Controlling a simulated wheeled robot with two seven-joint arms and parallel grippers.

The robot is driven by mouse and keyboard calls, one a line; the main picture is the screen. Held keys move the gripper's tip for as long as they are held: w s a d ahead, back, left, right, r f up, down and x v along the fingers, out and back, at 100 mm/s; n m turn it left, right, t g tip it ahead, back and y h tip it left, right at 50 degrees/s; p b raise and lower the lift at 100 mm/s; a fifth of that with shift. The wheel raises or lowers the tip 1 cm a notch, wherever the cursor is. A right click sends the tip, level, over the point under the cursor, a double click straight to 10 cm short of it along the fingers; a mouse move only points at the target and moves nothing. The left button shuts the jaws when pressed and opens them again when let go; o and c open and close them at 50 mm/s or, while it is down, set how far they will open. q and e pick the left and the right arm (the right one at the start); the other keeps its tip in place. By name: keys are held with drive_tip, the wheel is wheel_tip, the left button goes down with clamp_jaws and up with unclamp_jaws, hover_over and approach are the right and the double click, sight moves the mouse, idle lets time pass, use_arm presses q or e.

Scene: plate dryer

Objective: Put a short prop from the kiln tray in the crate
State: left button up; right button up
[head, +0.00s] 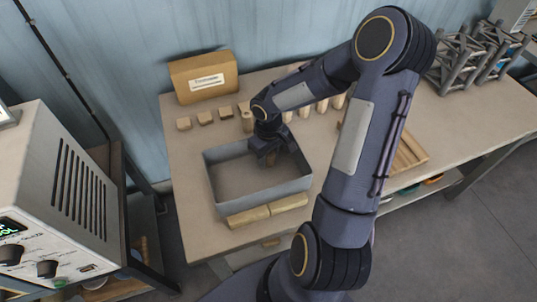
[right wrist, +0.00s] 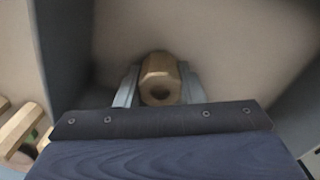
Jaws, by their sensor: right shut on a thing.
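The grey crate (head: 265,201) stands open on the table in the head view. Its walls also show at the left side of the right wrist view (right wrist: 62,50). My right gripper (head: 270,158) is at the crate's back right part, pointing down. It is shut on a short prop (right wrist: 160,78), a tan six-sided piece with a hole in its end. The prop appears over the crate floor between the walls; whether it touches the floor I cannot tell. A slatted wooden tray (head: 408,152) is partly hidden behind my right arm. My left gripper is not in view.
Short blocks (head: 205,117) and taller props (head: 322,105) stand in a row behind the crate. Two long props (head: 248,217) lie along its front. A cardboard box (head: 204,77) stands at the back left, and grey metal frames (head: 468,55) at the right.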

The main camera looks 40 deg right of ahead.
drive_tip(key=shift+f, duration=0.2)
drive_tip(key=o, duration=1)
drive_tip(key=shift+o, duration=0.2)
drive_tip(key=shift+r, duration=0.1)
wheel_tip(320, 180, up, 11)
drive_tip(key=s+a+r+m+t+y, duration=0.1)
drive_tip(key=s+a+r+t+y, duration=0.1)
drive_tip(key=s+a, duration=0.4)
drive_tip(key=s+a+r+m+t+y, duration=0.1)
drive_tip(key=s+a+r+t, duration=0.2)
drive_tip(key=s, duration=0.6)
wheel_tip(320, 180, up, 3)
drive_tip(key=a, duration=0.3)
drive_tip(key=shift+s+f+m+t+y, duration=0.2)
drive_tip(key=shift+m+t+y, duration=0.1)
drive_tip(key=shift+y, duration=0.1)
